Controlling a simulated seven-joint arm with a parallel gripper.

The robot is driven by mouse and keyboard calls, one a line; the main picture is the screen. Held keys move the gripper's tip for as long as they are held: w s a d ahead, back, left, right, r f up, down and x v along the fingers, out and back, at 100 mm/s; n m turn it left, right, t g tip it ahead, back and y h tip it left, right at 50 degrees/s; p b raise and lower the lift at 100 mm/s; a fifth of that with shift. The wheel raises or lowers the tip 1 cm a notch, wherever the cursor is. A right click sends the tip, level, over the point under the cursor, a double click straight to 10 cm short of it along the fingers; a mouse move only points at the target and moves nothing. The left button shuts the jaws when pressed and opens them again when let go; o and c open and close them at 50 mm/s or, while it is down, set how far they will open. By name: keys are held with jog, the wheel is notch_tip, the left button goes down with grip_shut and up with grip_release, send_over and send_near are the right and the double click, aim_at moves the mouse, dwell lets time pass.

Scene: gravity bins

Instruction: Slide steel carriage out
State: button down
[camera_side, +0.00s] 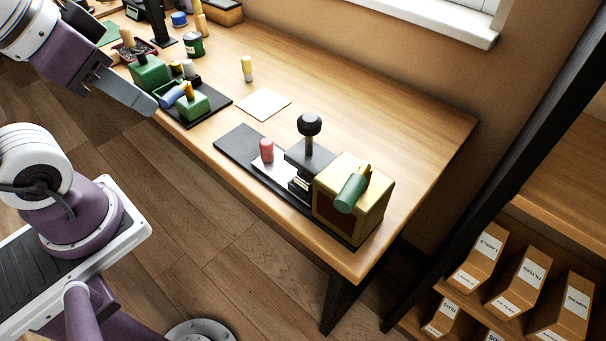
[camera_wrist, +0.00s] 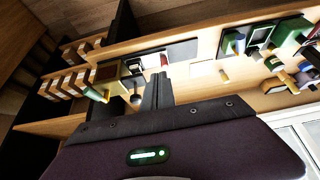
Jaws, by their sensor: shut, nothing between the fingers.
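The steel carriage (camera_side: 263,170) is a small silvery plate with a pinkish-red knob (camera_side: 267,150) upright on it. It sits on a dark base strip (camera_side: 236,143), beside a dark press block with a black ball-topped lever (camera_side: 309,125). A yellow box (camera_side: 375,213) with a green cylinder stands at the right end of the strip. In the wrist view the red knob (camera_wrist: 164,60) is small, beyond the fingers. My gripper (camera_side: 148,106) is shut and empty, at the upper left near the table's front edge, well away from the carriage. It also shows in the wrist view (camera_wrist: 158,76).
A green fixture with a blue cylinder (camera_side: 174,95) on a dark mat is close to my gripper. A shelf with labelled boxes (camera_side: 519,271) stands right. The table's back right is clear.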

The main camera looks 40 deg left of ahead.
jog(key=c, duration=2)
grip_release()
jog(key=o, duration=0.3)
jog(key=shift+w+r, duration=0.1)
jog(key=shift+w, duration=0.25)
jog(key=o, duration=0.6)
jog(key=w+n+g, duration=0.2)
jog(key=w, duration=0.4)
jog(key=shift+w+f+g+h, duration=0.2)
jog(key=shift+w+g+h, duration=0.1)
jog(key=shift+g, duration=0.1)
jog(key=n+g+h, duration=0.3)
jog(key=n+g, duration=0.3)
jog(key=n, duration=0.1)
send_over(266, 139)
jog(key=w+a, duration=0.1)
notch_tip(266, 139, down, 17)
jog(key=x, duration=0.6)
jog(key=shift+w+a+f, duration=0.15)
jog(key=shift+a+f, duration=0.1)
jog(key=shift+f, duration=0.15)
jog(key=shift+d+f, duration=0.1)
jog(key=shift+f, duration=0.25)
